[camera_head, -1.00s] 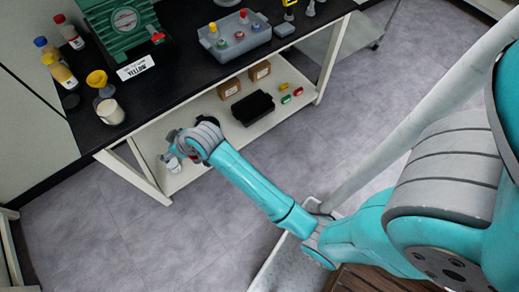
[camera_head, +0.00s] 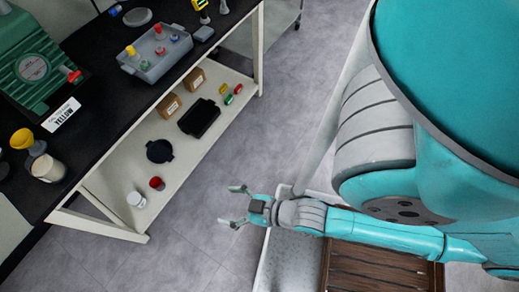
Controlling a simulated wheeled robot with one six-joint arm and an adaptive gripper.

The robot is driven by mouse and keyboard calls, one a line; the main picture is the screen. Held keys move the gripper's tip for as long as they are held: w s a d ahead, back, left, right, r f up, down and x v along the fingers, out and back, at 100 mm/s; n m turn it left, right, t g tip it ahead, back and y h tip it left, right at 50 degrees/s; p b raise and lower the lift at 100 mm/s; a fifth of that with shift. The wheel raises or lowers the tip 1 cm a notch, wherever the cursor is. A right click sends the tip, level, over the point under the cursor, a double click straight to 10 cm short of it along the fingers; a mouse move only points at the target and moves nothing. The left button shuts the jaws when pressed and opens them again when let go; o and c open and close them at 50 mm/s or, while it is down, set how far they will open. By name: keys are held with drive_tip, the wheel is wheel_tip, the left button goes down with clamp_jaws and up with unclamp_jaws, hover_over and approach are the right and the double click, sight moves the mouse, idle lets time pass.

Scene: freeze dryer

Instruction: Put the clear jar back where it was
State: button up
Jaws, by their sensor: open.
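A small pale jar with a white top (camera_head: 136,199), which looks like the clear jar, stands upright on the lower shelf (camera_head: 125,170) near its front left end. Its clear body is too small to make out well. My gripper (camera_head: 230,206) is to the right of the shelf, over the grey floor. Its two fingers are spread wide with nothing between them. It is well apart from the jar.
A red-topped jar (camera_head: 156,183) stands beside the pale jar, with a black round dish (camera_head: 159,151) behind them. A black tray (camera_head: 199,117) and brown boxes (camera_head: 169,105) are farther along. A table leg (camera_head: 97,225) borders the shelf's left end.

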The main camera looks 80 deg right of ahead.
drive_tip(key=s+r+t, duration=0.1)
drive_tip(key=s+r, duration=0.8)
drive_tip(key=shift+s, duration=0.15)
drive_tip(key=shift+r, duration=0.1)
idle(0.8)
